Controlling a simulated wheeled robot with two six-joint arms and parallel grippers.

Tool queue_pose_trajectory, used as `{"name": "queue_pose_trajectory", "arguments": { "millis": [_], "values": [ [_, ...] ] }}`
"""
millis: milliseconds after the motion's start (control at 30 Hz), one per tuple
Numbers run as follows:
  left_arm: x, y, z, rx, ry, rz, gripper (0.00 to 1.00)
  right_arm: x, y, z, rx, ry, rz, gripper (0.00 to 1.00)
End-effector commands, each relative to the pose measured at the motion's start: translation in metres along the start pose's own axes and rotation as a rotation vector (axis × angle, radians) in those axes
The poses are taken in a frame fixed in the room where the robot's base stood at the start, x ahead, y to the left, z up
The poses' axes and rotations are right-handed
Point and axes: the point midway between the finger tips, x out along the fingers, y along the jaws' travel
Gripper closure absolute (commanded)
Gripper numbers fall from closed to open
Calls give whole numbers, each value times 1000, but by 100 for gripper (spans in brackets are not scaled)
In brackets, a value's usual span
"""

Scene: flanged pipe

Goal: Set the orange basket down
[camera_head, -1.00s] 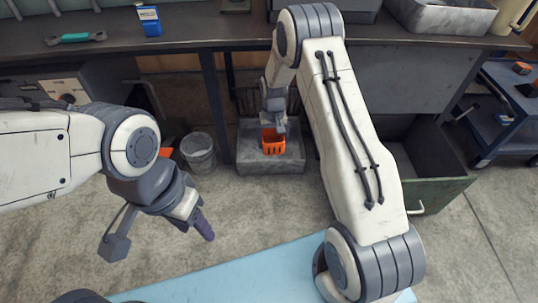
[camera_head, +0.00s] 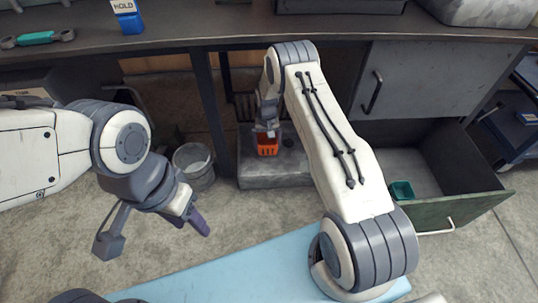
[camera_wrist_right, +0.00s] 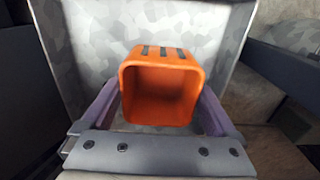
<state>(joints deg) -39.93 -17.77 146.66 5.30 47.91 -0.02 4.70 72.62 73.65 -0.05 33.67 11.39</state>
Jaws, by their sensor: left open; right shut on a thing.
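The orange basket (camera_head: 267,147) is under the workbench in the head view, over the grey mottled metal container (camera_head: 275,177). My right gripper (camera_head: 267,131) reaches down to it from above. In the right wrist view the basket (camera_wrist_right: 160,96) sits between the two purple fingers (camera_wrist_right: 160,108), its open side facing the camera and dark slots along its upper edge. The right gripper is shut on it. Whether its underside touches the grey metal is hidden. My left gripper (camera_head: 155,235) is open and empty over the floor at left, its fingers wide apart.
A grey bucket (camera_head: 195,166) stands left of the metal container. An open green drawer (camera_head: 455,210) at right holds a teal container (camera_head: 401,190). Floor at front left is clear.

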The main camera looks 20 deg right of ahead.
Motion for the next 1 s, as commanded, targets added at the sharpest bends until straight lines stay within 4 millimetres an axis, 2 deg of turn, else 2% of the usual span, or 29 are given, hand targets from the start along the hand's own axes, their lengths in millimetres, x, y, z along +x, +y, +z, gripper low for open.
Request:
{"name": "queue_pose_trajectory", "arguments": {
  "millis": [33, 133, 367, 533, 933, 967, 1000],
  "values": [
    [12, -1, 1, 0, 0, 0, 50, 17, 0, 1, 0, -2, 0, 62],
    [26, -2, 2, 0, 0, 0, 50, 38, 0, 1, 0, -2, 0, 62],
    [40, -3, 2, 0, 0, 0, 50, 60, 0, 0, 0, -1, 0, 62],
    [59, -4, 3, 0, 0, 0, 50, 86, 0, 0, 0, 0, 0, 62],
    [60, -4, 3, 0, 0, 0, 50, 89, 0, 0, 0, 0, 0, 62],
    [60, -4, 3, 0, 0, 0, 50, 89, 0, 0, 0, 0, 0, 3],
    [59, -4, 3, 0, 0, 0, 50, 88, 0, 0, 0, 0, 0, 0]
  ]
}}
